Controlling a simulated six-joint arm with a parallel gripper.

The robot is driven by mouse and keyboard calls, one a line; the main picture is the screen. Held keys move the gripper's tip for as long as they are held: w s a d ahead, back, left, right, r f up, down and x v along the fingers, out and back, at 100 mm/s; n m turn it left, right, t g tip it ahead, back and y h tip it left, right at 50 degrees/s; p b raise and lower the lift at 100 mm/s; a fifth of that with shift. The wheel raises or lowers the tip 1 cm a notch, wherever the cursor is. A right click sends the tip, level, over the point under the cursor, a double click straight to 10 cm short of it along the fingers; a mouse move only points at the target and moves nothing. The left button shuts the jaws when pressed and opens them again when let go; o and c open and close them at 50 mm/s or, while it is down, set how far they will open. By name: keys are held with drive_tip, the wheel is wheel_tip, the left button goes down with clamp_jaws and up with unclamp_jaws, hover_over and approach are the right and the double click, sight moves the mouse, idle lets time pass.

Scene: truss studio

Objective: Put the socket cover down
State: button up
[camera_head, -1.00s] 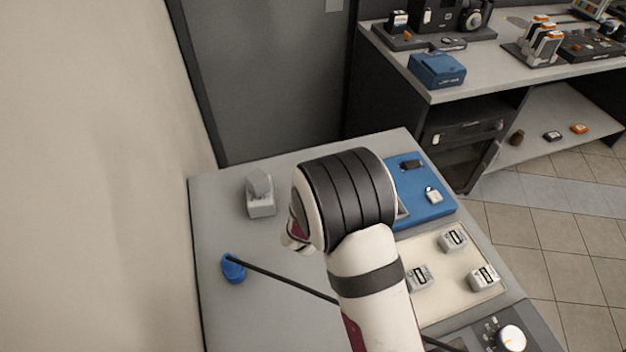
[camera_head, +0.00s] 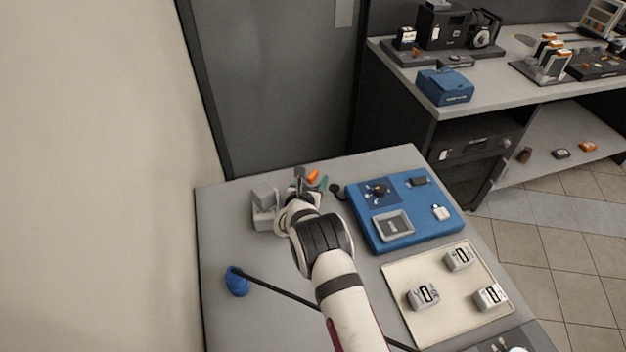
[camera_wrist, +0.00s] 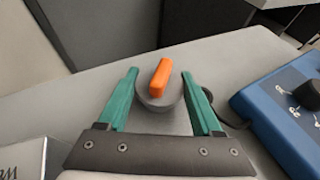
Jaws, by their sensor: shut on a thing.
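The socket cover appears to be a dark grey round piece with an orange grip (camera_wrist: 159,80). In the wrist view it sits between the green fingers of my gripper (camera_wrist: 160,88), which is shut on it. In the head view its orange grip (camera_head: 313,177) shows at the far part of the grey table, left of the blue panel. My gripper (camera_head: 314,183) is partly hidden there by my wrist. I cannot tell whether the cover touches the table.
The blue panel (camera_head: 413,229) with a knob and a recess lies to the right. A grey block (camera_head: 264,205) stands close on the left. A cream tray (camera_head: 400,275) holds several grey modules. A blue plug (camera_head: 237,282) with a black cable lies front left.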

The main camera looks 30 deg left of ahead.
drive_tip(key=shift+f, duration=0.25)
drive_tip(key=o, duration=1.3)
drive_tip(key=shift+o, duration=0.2)
